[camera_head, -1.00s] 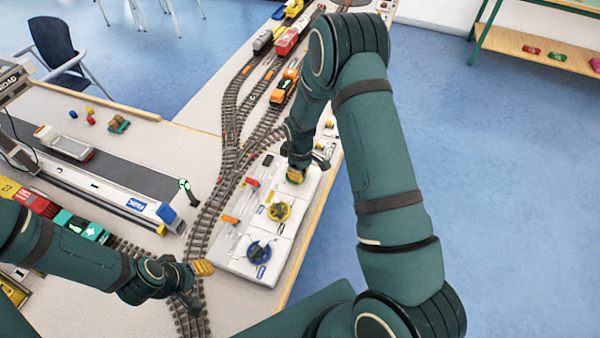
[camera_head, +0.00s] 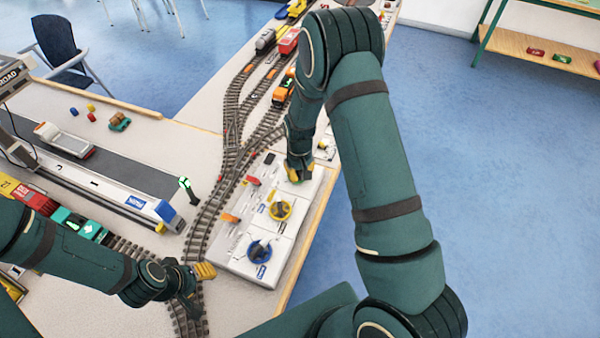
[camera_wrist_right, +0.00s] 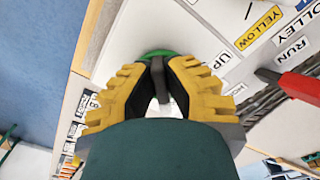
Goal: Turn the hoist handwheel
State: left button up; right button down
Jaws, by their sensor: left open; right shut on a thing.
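The green hoist handwheel (camera_wrist_right: 158,54) shows in the right wrist view as a green rim just beyond my fingertips. The fingers hide most of it. My right gripper (camera_wrist_right: 163,84) is shut on a dark upright piece at the wheel, which shows between its yellow-padded fingers. In the head view my right gripper (camera_head: 298,174) is at the far end of the white control panel (camera_head: 234,260) and covers the wheel. My left gripper (camera_head: 198,280) is open and empty, low over the track to the left of the panel.
A yellow handwheel (camera_head: 280,210) and a blue handwheel (camera_head: 260,251) sit nearer on the panel. A red lever (camera_wrist_right: 298,86) stands beside my right gripper in the wrist view. Rail tracks (camera_head: 205,217) run along the panel's left side. The table edge is just right of it.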

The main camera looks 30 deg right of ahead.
aim_at(299, 172)
jog(key=shift+f, duration=0.1)
dwell(0.4)
jog(key=c, duration=1)
grip_release()
jog(key=shift+r, duration=0.6)
notch_tip(299, 172, up, 11)
jog(key=shift+f, duration=0.1)
